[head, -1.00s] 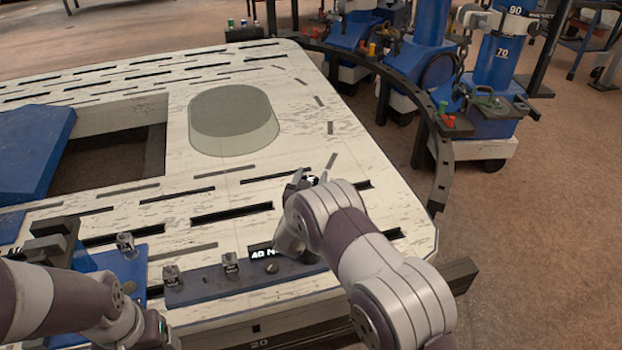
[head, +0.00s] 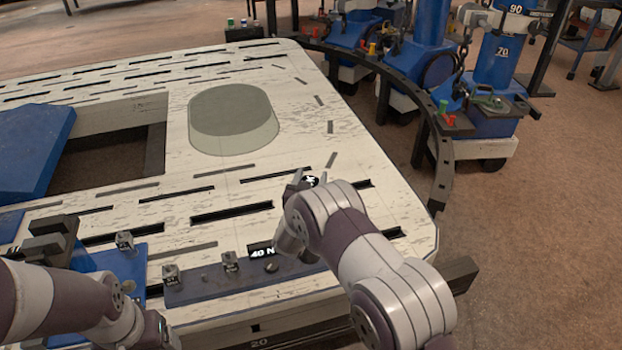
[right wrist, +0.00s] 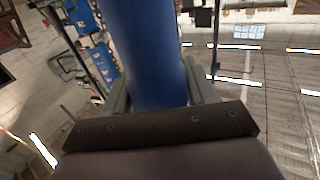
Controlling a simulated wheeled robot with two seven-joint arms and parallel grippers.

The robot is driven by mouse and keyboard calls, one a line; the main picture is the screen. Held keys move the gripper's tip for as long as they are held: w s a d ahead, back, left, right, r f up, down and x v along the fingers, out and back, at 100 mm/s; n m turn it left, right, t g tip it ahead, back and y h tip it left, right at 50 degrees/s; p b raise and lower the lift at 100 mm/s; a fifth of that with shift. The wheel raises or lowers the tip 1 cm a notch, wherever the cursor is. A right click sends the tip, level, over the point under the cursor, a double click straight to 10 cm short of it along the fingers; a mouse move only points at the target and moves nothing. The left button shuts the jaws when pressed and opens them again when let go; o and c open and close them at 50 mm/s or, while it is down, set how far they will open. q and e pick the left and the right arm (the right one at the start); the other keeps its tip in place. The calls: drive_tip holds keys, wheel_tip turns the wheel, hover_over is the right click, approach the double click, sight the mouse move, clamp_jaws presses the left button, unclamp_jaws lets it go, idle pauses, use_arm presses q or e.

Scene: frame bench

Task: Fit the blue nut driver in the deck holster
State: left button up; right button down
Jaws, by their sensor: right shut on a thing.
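The blue nut driver (right wrist: 145,50) shows in the right wrist view as a thick blue handle between my fingers. My right gripper (right wrist: 160,95) is shut on it. In the head view my right gripper (head: 302,182) is over the front part of the pale deck (head: 235,175); my wrist hides most of it, and a round black-and-white end shows at its fingers. I cannot tell for sure which fixture is the deck holster; a blue rail (head: 215,283) with small metal blocks runs along the front edge. My left gripper (head: 160,333) is at the bottom left, mostly cut off, with its fingers unclear.
A black "40 N" label (head: 262,250) stands beside my right wrist. Metal blocks (head: 170,273) stand on the rail. A translucent oval shape (head: 233,120) is on the deck behind. A dark curved rail (head: 440,170) and blue carts (head: 490,115) lie beyond the right edge.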

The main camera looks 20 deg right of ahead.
drive_tip(key=shift+f+b, duration=3.25)
drive_tip(key=shift+f, duration=0.85)
drive_tip(key=shift+c, duration=1.4)
unclamp_jaws()
drive_tip(key=shift+r, duration=0.1)
drive_tip(key=shift+f, duration=0.2)
drive_tip(key=p+v, duration=0.3)
drive_tip(key=v, duration=0.9)
drive_tip(key=shift+s+a+r, duration=0.15)
drive_tip(key=shift+s+a, duration=0.05)
drive_tip(key=shift+s, duration=0.1)
